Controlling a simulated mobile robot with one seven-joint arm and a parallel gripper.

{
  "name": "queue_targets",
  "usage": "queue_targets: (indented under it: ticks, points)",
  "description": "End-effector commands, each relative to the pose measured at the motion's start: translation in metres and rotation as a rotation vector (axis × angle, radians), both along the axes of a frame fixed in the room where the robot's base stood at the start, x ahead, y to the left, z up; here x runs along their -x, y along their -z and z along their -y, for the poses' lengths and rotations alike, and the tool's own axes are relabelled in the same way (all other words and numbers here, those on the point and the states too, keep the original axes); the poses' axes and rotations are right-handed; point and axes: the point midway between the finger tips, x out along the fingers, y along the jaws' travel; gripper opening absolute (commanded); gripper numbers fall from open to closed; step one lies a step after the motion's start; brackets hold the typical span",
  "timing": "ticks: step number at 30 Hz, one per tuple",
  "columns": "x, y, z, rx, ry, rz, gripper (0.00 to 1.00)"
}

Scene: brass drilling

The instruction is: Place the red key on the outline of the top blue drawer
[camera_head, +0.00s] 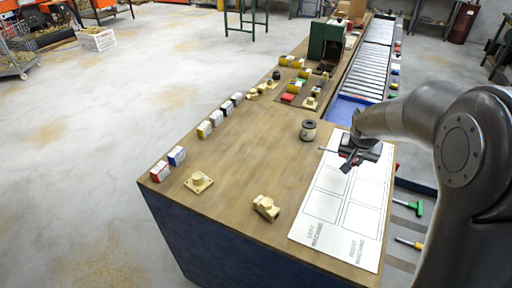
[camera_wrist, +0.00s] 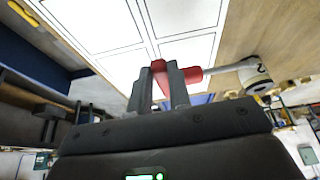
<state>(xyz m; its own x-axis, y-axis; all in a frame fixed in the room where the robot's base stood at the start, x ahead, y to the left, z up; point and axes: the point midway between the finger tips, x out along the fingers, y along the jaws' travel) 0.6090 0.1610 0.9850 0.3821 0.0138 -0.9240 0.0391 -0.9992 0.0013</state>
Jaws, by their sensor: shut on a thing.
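My gripper (camera_head: 348,162) hangs over the upper part of the white outline sheet at the right side of the table. It is shut on the red key (camera_wrist: 190,76), whose red handle shows between the fingers in the wrist view. The key's thin grey shaft points right there, and shows to the left of the gripper in the head view. The white sheet (camera_head: 325,208) bears printed rectangles and the words left machine and right machine. A dark blue drawer edge (camera_head: 416,187) shows right of the table, partly hidden by my arm.
A green-handled key (camera_head: 409,207) and a yellow-handled key (camera_head: 409,243) lie right of the table. A dark-topped round part (camera_head: 308,131) stands left of my gripper. Brass parts (camera_head: 265,207) and small boxes (camera_head: 160,171) stand on the table. Its middle has clear room.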

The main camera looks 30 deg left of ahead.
Motion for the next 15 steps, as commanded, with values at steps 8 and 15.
queue_targets:
  ticks: [8, 15]
  points:
    - [0.037, -0.031, -0.121, -0.003, -0.263, 0.003, 0.00]
    - [0.056, -0.039, -0.162, -0.003, -0.351, 0.000, 0.00]
